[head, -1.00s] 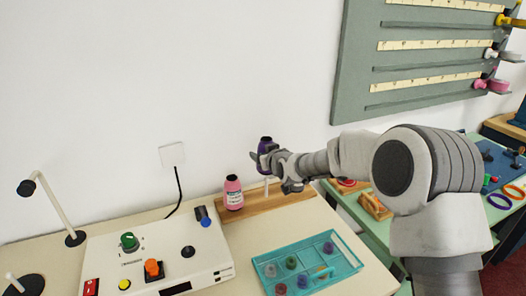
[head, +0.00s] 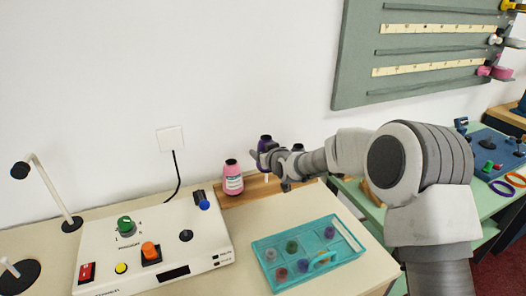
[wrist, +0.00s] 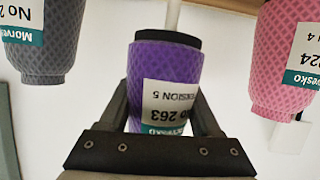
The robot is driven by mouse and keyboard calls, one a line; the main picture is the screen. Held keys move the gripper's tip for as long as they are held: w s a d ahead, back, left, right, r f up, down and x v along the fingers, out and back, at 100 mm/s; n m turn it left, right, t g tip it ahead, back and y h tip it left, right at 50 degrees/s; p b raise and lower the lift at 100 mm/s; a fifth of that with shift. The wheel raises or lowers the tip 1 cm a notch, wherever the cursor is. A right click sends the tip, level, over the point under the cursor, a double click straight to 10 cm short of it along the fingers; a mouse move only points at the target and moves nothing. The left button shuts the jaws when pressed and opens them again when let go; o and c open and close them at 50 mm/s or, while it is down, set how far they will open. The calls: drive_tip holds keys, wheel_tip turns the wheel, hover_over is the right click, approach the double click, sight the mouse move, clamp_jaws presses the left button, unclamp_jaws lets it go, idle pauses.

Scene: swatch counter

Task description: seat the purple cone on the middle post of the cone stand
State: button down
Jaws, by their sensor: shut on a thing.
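The purple cone (head: 265,143) is held over the wooden cone stand (head: 244,190) by my gripper (head: 270,160), whose fingers are shut around its sides. The wrist view, which is upside down, shows the cone (wrist: 165,70) with its label and black base. The white middle post (wrist: 173,15) shows between that base and the stand. How far the post reaches into the cone is hidden. A pink cone (head: 232,177) stands on the stand to the left. A grey cone (wrist: 40,40) is on the other side in the wrist view.
A control box (head: 150,240) with knobs and buttons is left of the stand. A teal tray (head: 262,247) with several small coloured pieces lies in front. A lamp (head: 50,190) stands at far left. The wall is close behind the stand.

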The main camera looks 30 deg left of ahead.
drive_tip(key=shift+f+b, duration=2.3)
drive_tip(key=shift+f, duration=0.3)
unclamp_jaws()
drive_tip(key=p+v, duration=0.1)
drive_tip(key=v, duration=1.6)
drive_tip(key=shift+s, duration=0.2)
drive_tip(key=shift+d, duration=0.1)
